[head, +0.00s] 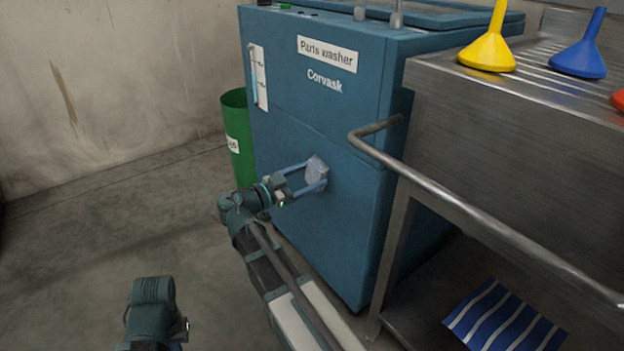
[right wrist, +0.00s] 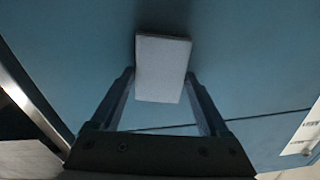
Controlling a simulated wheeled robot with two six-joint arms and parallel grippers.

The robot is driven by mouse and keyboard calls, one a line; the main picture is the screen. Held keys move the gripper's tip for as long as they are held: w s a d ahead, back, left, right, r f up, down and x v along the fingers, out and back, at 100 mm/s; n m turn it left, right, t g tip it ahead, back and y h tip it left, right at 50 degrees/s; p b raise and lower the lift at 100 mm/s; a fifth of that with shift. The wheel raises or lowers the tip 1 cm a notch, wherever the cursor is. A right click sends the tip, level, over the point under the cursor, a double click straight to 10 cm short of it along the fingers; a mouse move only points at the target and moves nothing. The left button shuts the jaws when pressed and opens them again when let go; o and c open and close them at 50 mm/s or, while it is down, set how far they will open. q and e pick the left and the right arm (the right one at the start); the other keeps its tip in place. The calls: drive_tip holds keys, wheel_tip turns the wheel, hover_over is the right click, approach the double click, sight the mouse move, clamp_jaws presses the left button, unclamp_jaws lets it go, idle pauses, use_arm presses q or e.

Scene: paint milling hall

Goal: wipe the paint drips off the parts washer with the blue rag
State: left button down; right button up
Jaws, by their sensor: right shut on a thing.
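The parts washer (head: 300,110) is a tall blue cabinet with a white name label on its front. My right gripper (head: 316,176) is at the middle of that front, shut on a pale grey-blue pad (head: 317,168). In the right wrist view the pad (right wrist: 162,68) sits between the fingertips, at or very near the blue panel (right wrist: 240,60). I cannot tell whether they touch. A blue cloth with white stripes (head: 505,318) lies on the steel unit's lower shelf. I make out no distinct paint drips; the pad and gripper hide part of the front. My left gripper is out of view.
A steel bench (head: 500,130) with a tubular rail (head: 480,212) stands right of the washer, close to my right arm. Yellow (head: 488,50) and blue (head: 582,55) funnels stand on it. A green bin (head: 237,130) is left of the washer. The left floor is clear.

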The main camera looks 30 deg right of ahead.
drive_tip(key=shift+s+a, duration=0.15)
drive_tip(key=shift+a, duration=1.35)
drive_tip(key=shift+s+a, duration=0.1)
drive_tip(key=shift+a, duration=1.35)
drive_tip(key=shift+a, duration=0.1)
drive_tip(key=shift+s+a, duration=0.15)
drive_tip(key=shift+a, duration=1.25)
